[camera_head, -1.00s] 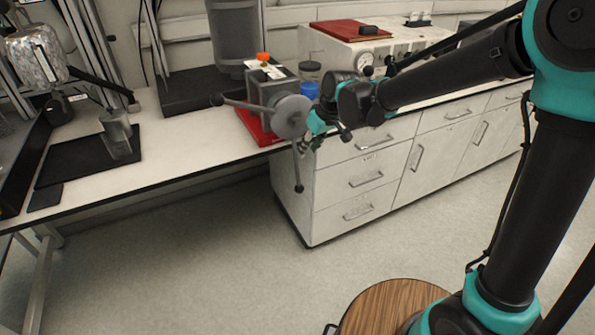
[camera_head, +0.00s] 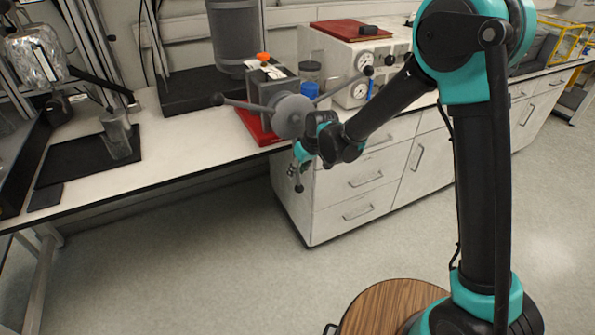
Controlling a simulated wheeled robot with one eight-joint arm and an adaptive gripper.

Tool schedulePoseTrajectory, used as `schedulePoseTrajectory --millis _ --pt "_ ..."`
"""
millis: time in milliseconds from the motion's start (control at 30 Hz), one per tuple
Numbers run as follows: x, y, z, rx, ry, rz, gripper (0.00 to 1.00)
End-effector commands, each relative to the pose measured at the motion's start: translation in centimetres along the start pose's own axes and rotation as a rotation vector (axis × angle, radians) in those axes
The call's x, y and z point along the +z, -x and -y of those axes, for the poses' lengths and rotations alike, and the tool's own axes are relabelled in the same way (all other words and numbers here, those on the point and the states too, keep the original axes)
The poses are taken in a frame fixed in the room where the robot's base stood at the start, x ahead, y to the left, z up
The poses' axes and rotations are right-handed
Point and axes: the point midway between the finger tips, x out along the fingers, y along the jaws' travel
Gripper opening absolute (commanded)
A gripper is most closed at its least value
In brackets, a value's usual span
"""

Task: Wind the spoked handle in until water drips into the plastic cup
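The spoked handle has a round grey hub (camera_head: 293,117) on the front of a grey block-shaped device (camera_head: 271,88) at the bench edge. One spoke points left, one points up and to the right, and one hangs down to a knob (camera_head: 299,188). My gripper (camera_head: 298,166) is at the lower spoke, just above its knob. Its fingers are small and overlap the spoke, so I cannot tell whether they grip it. A clear plastic cup (camera_head: 117,138) stands on a black mat at the left. I cannot make out any water.
The device sits on a red base (camera_head: 257,127). A blue container (camera_head: 309,90) stands behind the handle. A white box with gauges (camera_head: 350,68) is to the right. White drawers (camera_head: 360,180) lie below the bench. The floor in front is clear.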

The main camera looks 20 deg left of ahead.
Motion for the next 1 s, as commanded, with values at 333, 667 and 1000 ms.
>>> schedulePoseTrajectory --millis 333,667,1000 --pt "0.0 -0.07 0.01 0.0 0.0 0.0 0.24" --pt "-0.01 -0.06 0.01 0.0 0.0 0.0 0.0" --pt "-0.08 -0.12 0.49 -0.024 -0.01 -0.005 0.0"
